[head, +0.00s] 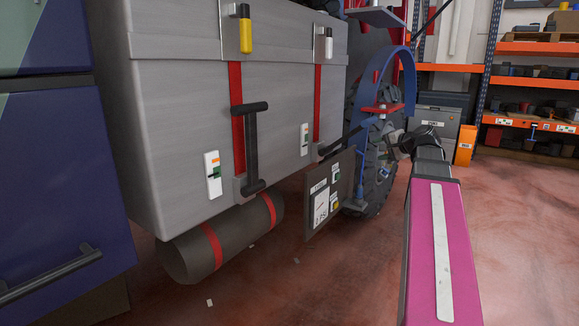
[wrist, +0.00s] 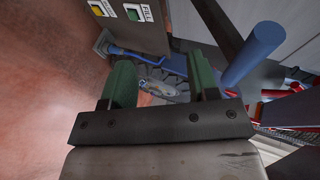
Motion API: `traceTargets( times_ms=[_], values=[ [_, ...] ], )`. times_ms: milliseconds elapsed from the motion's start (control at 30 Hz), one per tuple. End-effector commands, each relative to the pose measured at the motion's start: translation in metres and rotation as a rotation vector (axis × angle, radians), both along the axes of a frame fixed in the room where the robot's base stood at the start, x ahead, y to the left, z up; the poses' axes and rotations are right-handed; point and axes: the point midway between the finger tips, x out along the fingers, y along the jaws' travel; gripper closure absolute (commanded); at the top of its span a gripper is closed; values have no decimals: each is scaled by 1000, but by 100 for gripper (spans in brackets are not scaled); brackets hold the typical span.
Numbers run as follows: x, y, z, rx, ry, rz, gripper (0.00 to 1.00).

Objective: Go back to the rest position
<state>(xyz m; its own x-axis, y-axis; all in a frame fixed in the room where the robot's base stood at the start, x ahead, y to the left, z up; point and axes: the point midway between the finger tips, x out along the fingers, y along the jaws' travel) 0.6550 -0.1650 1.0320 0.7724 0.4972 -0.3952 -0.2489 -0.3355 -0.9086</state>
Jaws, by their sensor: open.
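My gripper (wrist: 163,85) shows in the wrist view with its two green fingers apart. Nothing is held between them. In the head view, my gripper (head: 399,148) is at the far end of my magenta arm, right of centre. It is in front of the truck's large wheel (head: 374,180) and near the blue curved fender (head: 377,75). The head view does not show clearly whether it touches anything.
The truck's grey box (head: 180,115), with red straps and a black handle (head: 251,148), fills the left and centre. A dark flap with labels (head: 328,195) hangs beside the wheel. Orange shelves (head: 535,120) stand behind. The reddish floor (head: 530,230) at right is clear.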

Motion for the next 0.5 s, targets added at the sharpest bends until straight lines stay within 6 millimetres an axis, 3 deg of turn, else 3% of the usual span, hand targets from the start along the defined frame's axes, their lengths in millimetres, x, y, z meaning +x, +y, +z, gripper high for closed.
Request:
traceTargets(
  times_ms=[33,100,267,500],
  values=[
    [0,13,-29,-37,37,20,45],
    [-1,25,-62,-91,81,43,45],
    [-9,54,-136,-221,181,110,45],
    [-36,95,-240,-420,321,239,45]
  ],
)
